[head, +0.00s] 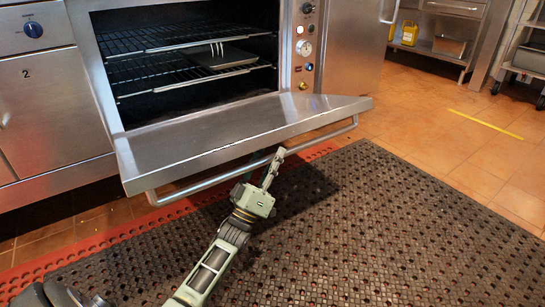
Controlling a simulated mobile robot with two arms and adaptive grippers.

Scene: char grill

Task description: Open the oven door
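The steel oven (291,55) stands at the upper middle, its cavity in plain view. Its door (215,133) is folded down on its lower edge and lies close to flat. The bar handle (320,138) runs along the door's front edge. My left gripper (274,164) is at the middle of the handle, its fingertips overlapping the bar. The fingers show nearly edge-on, so I cannot tell whether they are open or closed around it. My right gripper is out of view.
Wire racks (150,77) inside the oven hold a dark tray (222,57). A perforated rubber mat (390,225) covers the floor in front. A cabinet (50,110) stands at left. Tiled floor (440,130) is open at right, before a steel shelf unit (440,50).

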